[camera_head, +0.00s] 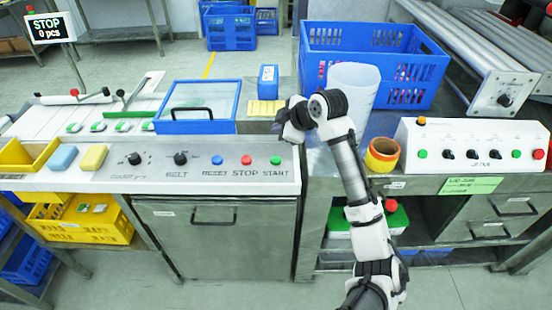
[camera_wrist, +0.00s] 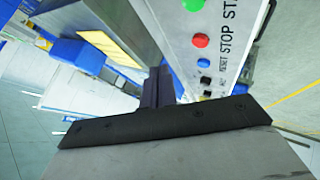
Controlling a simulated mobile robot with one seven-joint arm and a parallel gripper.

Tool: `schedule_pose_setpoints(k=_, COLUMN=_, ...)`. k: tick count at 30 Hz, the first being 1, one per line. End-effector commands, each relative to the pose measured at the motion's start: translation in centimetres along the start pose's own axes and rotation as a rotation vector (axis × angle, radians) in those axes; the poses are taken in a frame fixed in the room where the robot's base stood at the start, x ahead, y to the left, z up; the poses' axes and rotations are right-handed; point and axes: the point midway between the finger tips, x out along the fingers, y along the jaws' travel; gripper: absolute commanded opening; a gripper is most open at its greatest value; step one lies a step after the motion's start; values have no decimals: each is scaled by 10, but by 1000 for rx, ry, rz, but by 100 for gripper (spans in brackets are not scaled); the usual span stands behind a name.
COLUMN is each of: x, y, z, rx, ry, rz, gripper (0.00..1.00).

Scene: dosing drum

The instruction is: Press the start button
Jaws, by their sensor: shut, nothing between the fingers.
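The green start button (camera_head: 275,160) is at the right end of the white sloped control panel (camera_head: 205,178), above the label START. The red stop button (camera_head: 246,160) and blue reset button (camera_head: 217,160) are to its left. My gripper (camera_head: 286,132) is shut and empty, just above and behind the start button in the head view. In the wrist view my closed fingers (camera_wrist: 158,88) point past the panel, with the green button (camera_wrist: 193,4) at the top edge and the red button (camera_wrist: 200,40) below it. The fingers do not appear to touch any button.
A display (camera_head: 47,27) reads STOP, 0 pcs. Black knobs, including the BELT knob (camera_head: 181,158), are farther left on the panel. A lidded blue box (camera_head: 197,107) and a small blue block (camera_head: 268,76) are behind it. A second control box (camera_head: 470,145) is at right.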

Motion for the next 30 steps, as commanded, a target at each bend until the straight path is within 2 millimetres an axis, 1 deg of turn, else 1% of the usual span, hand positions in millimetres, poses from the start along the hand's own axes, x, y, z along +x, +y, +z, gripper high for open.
schedule_pose_setpoints(k=5, x=1, y=0, z=0, rx=0, ry=1, rz=1, gripper=0)
schedule_pose_setpoints(k=11, x=8, y=-6, z=6, rx=1, ry=0, rz=2, gripper=0)
schedule_pose_setpoints(k=17, x=25, y=-18, z=18, rx=1, ry=0, rz=1, gripper=0)
schedule_pose_setpoints(k=25, x=54, y=-39, z=38, rx=1, ry=2, rz=1, gripper=0)
schedule_pose_setpoints(k=30, x=62, y=-44, z=44, rx=1, ry=2, rz=2, gripper=0)
